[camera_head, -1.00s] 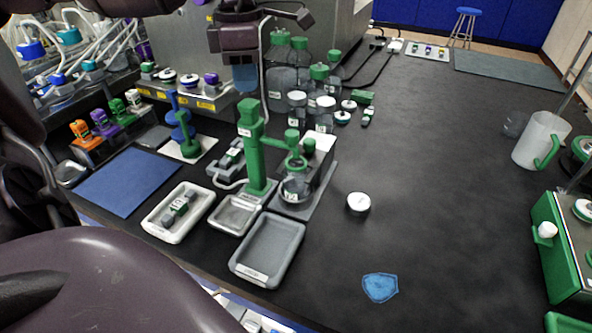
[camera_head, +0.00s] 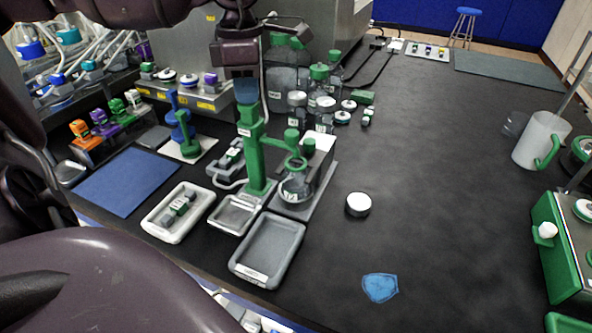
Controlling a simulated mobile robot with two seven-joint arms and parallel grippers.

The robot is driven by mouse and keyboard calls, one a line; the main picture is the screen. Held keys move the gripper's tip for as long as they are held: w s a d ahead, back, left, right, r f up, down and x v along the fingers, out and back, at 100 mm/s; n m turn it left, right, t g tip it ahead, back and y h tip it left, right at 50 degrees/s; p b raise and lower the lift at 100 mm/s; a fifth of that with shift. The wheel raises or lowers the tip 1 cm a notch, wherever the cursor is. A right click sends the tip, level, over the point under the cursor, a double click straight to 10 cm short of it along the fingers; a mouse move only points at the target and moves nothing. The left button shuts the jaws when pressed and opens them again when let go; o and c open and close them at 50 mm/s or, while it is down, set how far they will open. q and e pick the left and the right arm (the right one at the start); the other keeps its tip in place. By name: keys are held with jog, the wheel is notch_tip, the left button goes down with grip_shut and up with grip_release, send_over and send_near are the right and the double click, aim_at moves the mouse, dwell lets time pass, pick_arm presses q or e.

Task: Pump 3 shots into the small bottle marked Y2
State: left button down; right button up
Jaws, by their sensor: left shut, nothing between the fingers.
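My left gripper (camera_head: 247,91) is shut and empty, pointing down at the top of a tall green pump column (camera_head: 257,165). Its fingertips overlap the column's top; I cannot tell whether they touch. A green arm reaches right from the column over a small clear round vessel (camera_head: 297,188) on a grey stand. Small clear bottles with white caps (camera_head: 297,110), (camera_head: 325,114) stand behind. The labels are too small to read, so I cannot tell which bottle is Y2. My right gripper is not in view.
A white round cap (camera_head: 358,204) and a blue patch (camera_head: 380,288) lie on the dark bench. Grey trays (camera_head: 291,266), (camera_head: 150,222) stand in front of the pump. Larger green-capped bottles (camera_head: 318,72) stand behind. The bench's middle right is clear.

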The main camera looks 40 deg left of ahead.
pick_arm(q)
jog(key=shift+f, duration=1.15)
jog(key=shift+r, duration=2.25)
jog(key=shift+r, duration=0.1)
jog(key=shift+r, duration=0.9)
notch_tip(320, 180, up, 4)
